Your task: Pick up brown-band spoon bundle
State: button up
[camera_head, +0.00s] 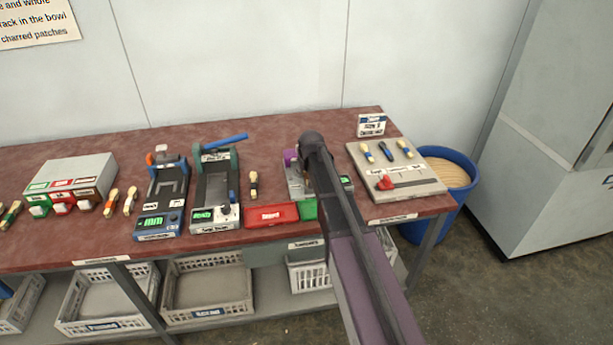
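A small bundle with a dark brown or black band (253,184) stands on the red-brown bench, just right of the green-topped press; it looks like the brown-band spoon bundle, but the band is too small to be sure. My arm crosses the right half of the picture, over a device on the bench. My gripper cannot be made out.
A blue-grey press (163,195) and a green-topped press (215,190) stand left of the dark-banded bundle. A red tray (271,215) lies in front of it. A board with several bundles (408,180) is at the right, beside a blue bin (460,200). Crates sit below.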

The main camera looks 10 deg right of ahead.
aim_at(306, 172)
grip_shut()
jog(key=shift+r, duration=0.15)
notch_tip(306, 172, up, 3)
jog(key=p, duration=0.3)
jog(key=shift+r+p, duration=0.2)
jog(key=shift+p, duration=0.15)
jog(key=s, duration=0.5)
jog(key=s+r+p, duration=0.1)
jog(key=s, duration=1)
jog(key=shift+r, duration=0.15)
